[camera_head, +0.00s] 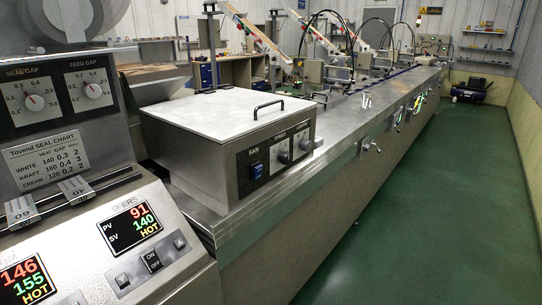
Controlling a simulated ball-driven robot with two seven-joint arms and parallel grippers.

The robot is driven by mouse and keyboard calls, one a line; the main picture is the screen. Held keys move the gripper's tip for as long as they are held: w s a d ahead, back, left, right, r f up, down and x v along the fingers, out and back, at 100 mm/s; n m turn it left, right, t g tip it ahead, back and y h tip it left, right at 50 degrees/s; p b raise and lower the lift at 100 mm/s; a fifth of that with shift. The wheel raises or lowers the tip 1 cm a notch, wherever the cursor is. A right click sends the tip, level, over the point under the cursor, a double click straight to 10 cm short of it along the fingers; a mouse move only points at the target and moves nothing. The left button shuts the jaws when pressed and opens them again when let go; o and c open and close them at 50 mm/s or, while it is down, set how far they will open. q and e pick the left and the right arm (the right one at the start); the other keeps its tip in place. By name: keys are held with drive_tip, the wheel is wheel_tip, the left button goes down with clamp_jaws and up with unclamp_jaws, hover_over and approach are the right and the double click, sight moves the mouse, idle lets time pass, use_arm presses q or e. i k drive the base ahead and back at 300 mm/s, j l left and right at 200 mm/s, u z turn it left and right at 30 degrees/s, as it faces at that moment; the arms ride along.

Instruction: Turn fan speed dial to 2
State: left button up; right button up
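A metal box with a pale lid (222,112) stands on the near end of the long steel machine. A second grey dial (306,145) is at the panel's right end. The pointers and numbers of both dials are too small to read. Neither of my grippers is in view.
At left, a control console has a seal gap dial (34,102), a feed gap dial (92,90), two lit displays (132,226), an ON/OFF switch (151,262) and sliders (75,188). A black handle (268,107) rises from the box lid. The green floor (430,200) at right is clear.

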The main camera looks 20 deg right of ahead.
sight(285, 158)
drive_tip(key=l+u, duration=0.1)
drive_tip(key=u, duration=0.2)
drive_tip(key=i+l+u, duration=0.15)
drive_tip(key=l+u, duration=0.2)
drive_tip(key=l, duration=0.3)
drive_tip(key=i+l+u, duration=0.1)
drive_tip(key=l+u, duration=0.25)
drive_tip(key=l, duration=0.35)
